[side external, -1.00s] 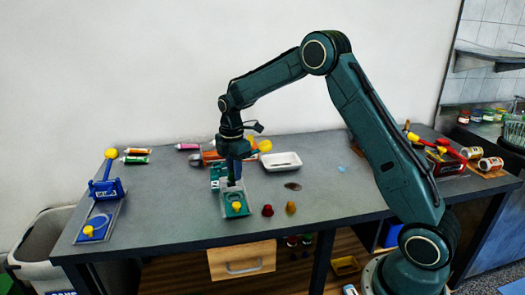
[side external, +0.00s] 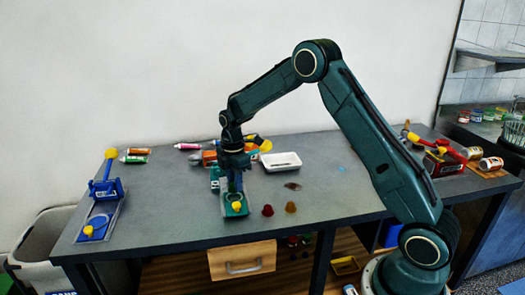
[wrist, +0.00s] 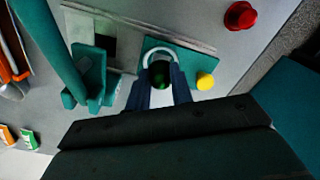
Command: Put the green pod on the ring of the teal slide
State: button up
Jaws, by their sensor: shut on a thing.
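The green pod (wrist: 160,76) is dark green and sits between the fingertips of my gripper (wrist: 161,88) in the wrist view, with the jaws shut on it. The pale ring (wrist: 148,55) of the teal slide (wrist: 182,54) shows around and just beyond the pod. In the side view my gripper (side external: 236,188) points down over the teal slide (side external: 236,211), and the pod is hidden there. I cannot tell whether the pod touches the ring. A yellow knob (wrist: 205,81) is on the slide, beside the ring.
A red pod (side external: 267,210) and an ochre pod (side external: 290,207) stand right of the slide. A white tray (side external: 282,161) lies behind. A blue slide station (side external: 97,222) is at the left. An upright teal frame (wrist: 88,72) rises close to my gripper.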

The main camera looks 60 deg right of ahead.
jog(key=shift+f, duration=1.15)
jog(key=o, duration=0.8)
jog(key=shift+r, duration=0.15)
jog(key=shift+r, duration=3.35)
